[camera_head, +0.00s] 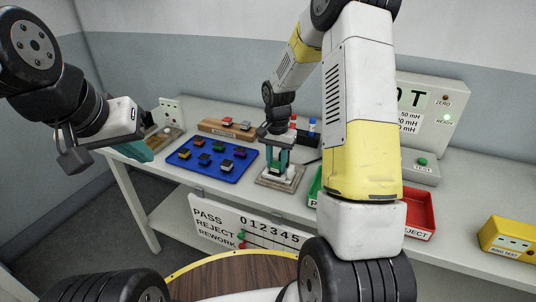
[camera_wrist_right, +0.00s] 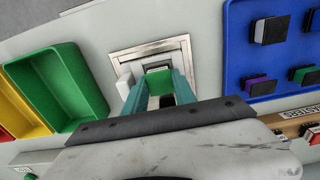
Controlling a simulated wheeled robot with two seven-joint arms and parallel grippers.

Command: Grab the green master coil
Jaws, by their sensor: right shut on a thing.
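My right gripper (camera_head: 277,160) is shut on a green-topped block (camera_head: 276,168) at the square metal test fixture (camera_head: 283,182). In the right wrist view the green top (camera_wrist_right: 158,70) shows between the teal fingers (camera_wrist_right: 158,95), inside the fixture's frame (camera_wrist_right: 122,58). I cannot tell whether the block rests in the fixture or is slightly raised. The wooden masters rack (camera_head: 208,127) carries a red-topped piece and another small piece. My left gripper (camera_head: 105,150) is open and empty at the left.
A blue tray (camera_head: 211,176) with several coloured coils lies left of the fixture. Green, yellow and red bins (camera_wrist_right: 60,85) are on the fixture's other side. A meter box (camera_head: 430,110) stands at the back right. A yellow box (camera_head: 510,238) sits at the right.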

